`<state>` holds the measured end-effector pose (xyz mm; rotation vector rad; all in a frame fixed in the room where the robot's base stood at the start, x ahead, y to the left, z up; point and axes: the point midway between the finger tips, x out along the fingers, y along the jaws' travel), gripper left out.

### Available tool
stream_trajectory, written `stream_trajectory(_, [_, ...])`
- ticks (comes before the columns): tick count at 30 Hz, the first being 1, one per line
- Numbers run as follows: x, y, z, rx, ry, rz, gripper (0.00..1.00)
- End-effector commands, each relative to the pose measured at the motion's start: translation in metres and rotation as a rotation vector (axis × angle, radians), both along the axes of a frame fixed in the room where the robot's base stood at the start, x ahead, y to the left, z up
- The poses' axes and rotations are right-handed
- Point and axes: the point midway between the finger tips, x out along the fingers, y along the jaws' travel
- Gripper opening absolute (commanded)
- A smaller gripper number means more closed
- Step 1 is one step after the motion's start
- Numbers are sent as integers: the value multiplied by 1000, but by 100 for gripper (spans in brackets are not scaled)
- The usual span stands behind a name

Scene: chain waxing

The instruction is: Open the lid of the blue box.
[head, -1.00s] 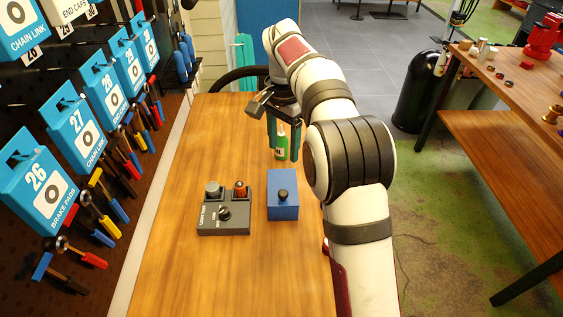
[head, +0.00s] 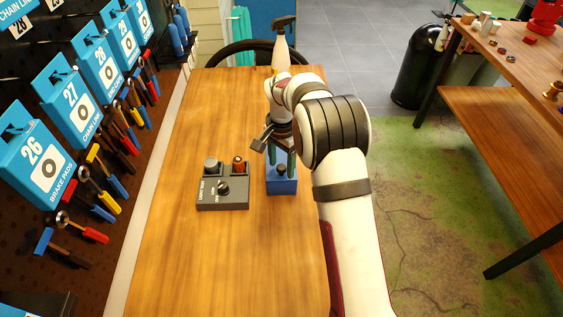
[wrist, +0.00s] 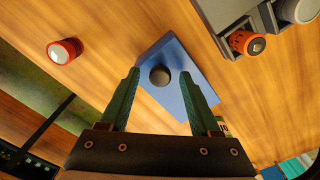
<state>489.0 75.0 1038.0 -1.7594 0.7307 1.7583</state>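The blue box (head: 282,187) stands on the wooden table with its lid on. A round dark knob (head: 282,169) sits on top of the lid. In the wrist view the blue box (wrist: 178,60) lies ahead of the fingers, with the knob (wrist: 160,75) between their lines. My gripper (head: 280,158) is above the box, pointing down. In the wrist view my gripper (wrist: 162,84) is open, its two green fingers apart on either side of the knob. Neither finger visibly touches the knob. The fingers partly hide the box's near side in the wrist view.
A dark control box (head: 222,200) with a dial stands just left of the blue box. A red-ringed cylinder (wrist: 64,51) stands on the other side in the wrist view. A white bottle with a dark top (head: 281,50) is behind my arm. The near table is clear.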

Motion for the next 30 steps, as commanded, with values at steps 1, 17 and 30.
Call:
stream_trajectory(1, [0, 0, 0, 0, 0, 0, 53])
stream_trajectory(17, [0, 0, 1, -1, -1, 0, 0])
stream_trajectory(30, [0, 0, 1, 0, -1, 0, 0])
